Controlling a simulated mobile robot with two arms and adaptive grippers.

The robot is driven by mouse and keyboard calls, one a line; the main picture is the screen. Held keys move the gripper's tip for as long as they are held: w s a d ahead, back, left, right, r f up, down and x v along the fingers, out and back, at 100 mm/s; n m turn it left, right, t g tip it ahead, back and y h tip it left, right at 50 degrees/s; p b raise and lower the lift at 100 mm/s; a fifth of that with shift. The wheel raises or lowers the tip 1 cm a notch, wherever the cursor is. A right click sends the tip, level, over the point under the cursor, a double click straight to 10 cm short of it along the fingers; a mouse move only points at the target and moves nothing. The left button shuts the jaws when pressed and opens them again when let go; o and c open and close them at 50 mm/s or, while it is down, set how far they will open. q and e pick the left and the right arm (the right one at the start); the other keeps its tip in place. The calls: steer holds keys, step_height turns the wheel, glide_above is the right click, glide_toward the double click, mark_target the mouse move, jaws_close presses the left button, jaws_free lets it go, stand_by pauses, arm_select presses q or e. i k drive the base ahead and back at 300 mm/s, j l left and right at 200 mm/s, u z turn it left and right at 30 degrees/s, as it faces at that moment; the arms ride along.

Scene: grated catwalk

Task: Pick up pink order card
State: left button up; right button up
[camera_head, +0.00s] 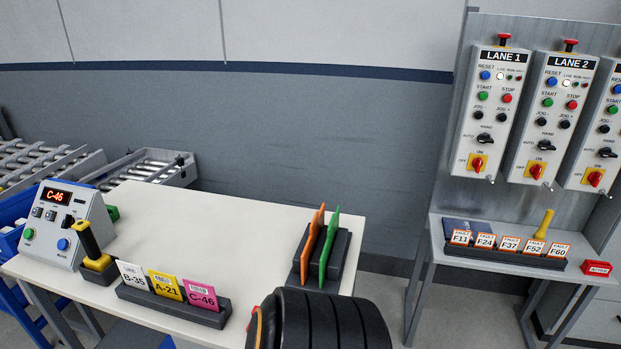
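The pink order card (201,295) is marked C-46. It stands upright at the right end of a black card holder (174,306) near the front edge of the white table (240,215). To its left in the same holder stand a yellow card (165,285) marked A-21 and a white card (132,274) marked B-35. Neither of my grippers shows in the head view.
A control box (58,227) displaying C-46 and a yellow-handled scanner (92,245) stand at the table's left. A black rack (338,262) holds orange and green boards. A large black ribbed shape covers the front right edge. The table's middle is clear.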

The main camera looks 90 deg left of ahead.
mark_target(199, 295)
steer(key=i+u, duration=0.2)
steer(key=u, duration=0.2)
steer(key=i+u, duration=0.2)
steer(key=u, duration=0.15)
steer(key=i+l+u, duration=0.1)
steer(key=u, duration=0.3)
steer(key=i+u, duration=0.1)
steer(key=u, duration=0.35)
steer(key=i+u, duration=0.15)
steer(key=u, duration=0.25)
steer(key=i+l+u, duration=0.1)
steer(key=u, duration=0.35)
steer(key=i+l+u, duration=0.1)
steer(key=u, duration=0.3)
steer(key=l+u, duration=0.2)
steer(key=u, duration=0.25)
steer(key=i+l+u, duration=0.1)
steer(key=u, duration=0.35)
steer(key=i+l+u, duration=0.1)
steer(key=l+u, duration=0.25)
steer(key=i+l+u, duration=0.1)
steer(key=u, duration=0.3)
steer(key=l+u, duration=0.35)
steer(key=i+l, duration=0.05)
